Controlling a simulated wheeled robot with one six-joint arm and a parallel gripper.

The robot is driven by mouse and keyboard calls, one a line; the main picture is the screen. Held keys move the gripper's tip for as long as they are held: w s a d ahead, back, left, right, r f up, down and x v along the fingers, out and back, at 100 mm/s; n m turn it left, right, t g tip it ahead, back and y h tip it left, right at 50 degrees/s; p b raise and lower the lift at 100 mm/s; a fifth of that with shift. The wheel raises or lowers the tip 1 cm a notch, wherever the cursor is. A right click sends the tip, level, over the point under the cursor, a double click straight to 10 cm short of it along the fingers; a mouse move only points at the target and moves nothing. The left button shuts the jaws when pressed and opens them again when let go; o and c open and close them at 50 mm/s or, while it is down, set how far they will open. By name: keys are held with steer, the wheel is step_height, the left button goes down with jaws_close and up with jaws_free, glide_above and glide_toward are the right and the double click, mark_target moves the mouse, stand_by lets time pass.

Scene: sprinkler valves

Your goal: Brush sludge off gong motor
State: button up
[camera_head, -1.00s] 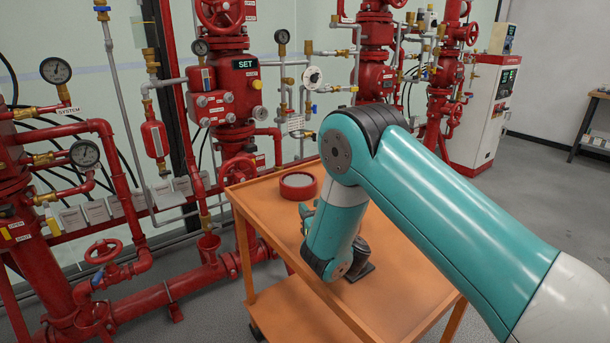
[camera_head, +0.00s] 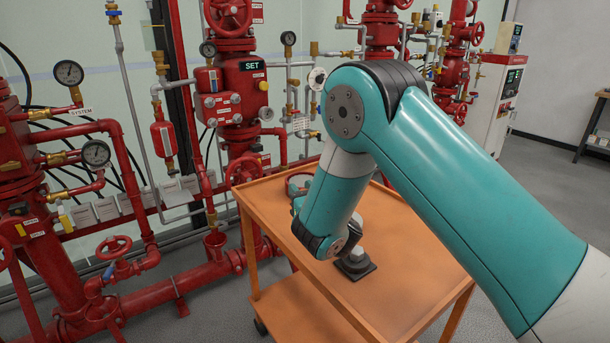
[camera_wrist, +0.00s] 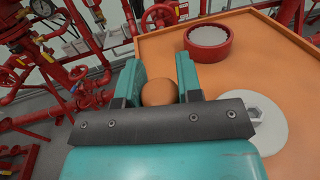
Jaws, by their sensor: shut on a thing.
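In the wrist view my gripper (camera_wrist: 158,72) is shut on a brown, round-ended thing (camera_wrist: 159,93), which looks like a brush handle. Its lower part and any bristles are hidden. A red round drum with a pale, speckled top (camera_wrist: 208,43) sits on the orange cart, ahead and to the right of my gripper. A pale disc with a hex nut (camera_wrist: 257,123) lies closer, right of my gripper and partly hidden by it. In the head view a small fitting on a black square base (camera_head: 356,262) stands beside my arm. I cannot tell which is the gong motor.
The orange cart top (camera_head: 415,270) has free room at its right and front. Red pipes and valves (camera_head: 240,100) with gauges stand behind the cart and to its left. A white and red cabinet (camera_head: 497,100) stands at the back right.

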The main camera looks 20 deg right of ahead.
steer(key=shift+r+p, duration=0.9)
steer(key=shift+r, duration=0.3)
steer(key=shift+r+p, duration=0.7)
steer(key=shift+f, duration=0.1)
